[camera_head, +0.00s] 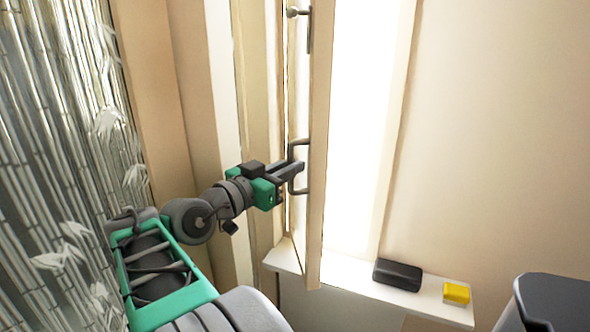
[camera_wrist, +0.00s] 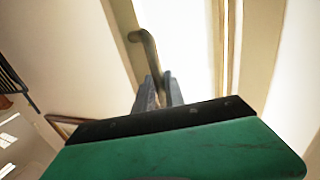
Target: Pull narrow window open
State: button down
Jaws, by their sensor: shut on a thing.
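The narrow window (camera_head: 317,150) is a tall cream-framed sash that stands swung out from its bright opening, seen nearly edge-on in the head view. A grey bar handle (camera_head: 292,180) is on its left face. My gripper (camera_head: 298,168) comes from the left and is shut on this handle. In the wrist view the handle (camera_wrist: 147,48) rises bent from between my fingers (camera_wrist: 160,92). The green gripper body hides the lower part of the handle there. A second, knobbed fitting (camera_head: 293,12) is higher on the sash.
A white sill (camera_head: 350,277) runs below the opening. A black case (camera_head: 398,274) and a yellow block (camera_head: 456,292) lie on it. A bamboo-patterned panel (camera_head: 60,150) is at the left, close to my arm. A dark object (camera_head: 552,300) is at the lower right.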

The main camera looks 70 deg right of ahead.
jog(key=shift+w+r, duration=0.15)
jog(key=shift+w, duration=0.25)
jog(key=c, duration=1.4)
grip_release()
jog(key=shift+s, duration=0.15)
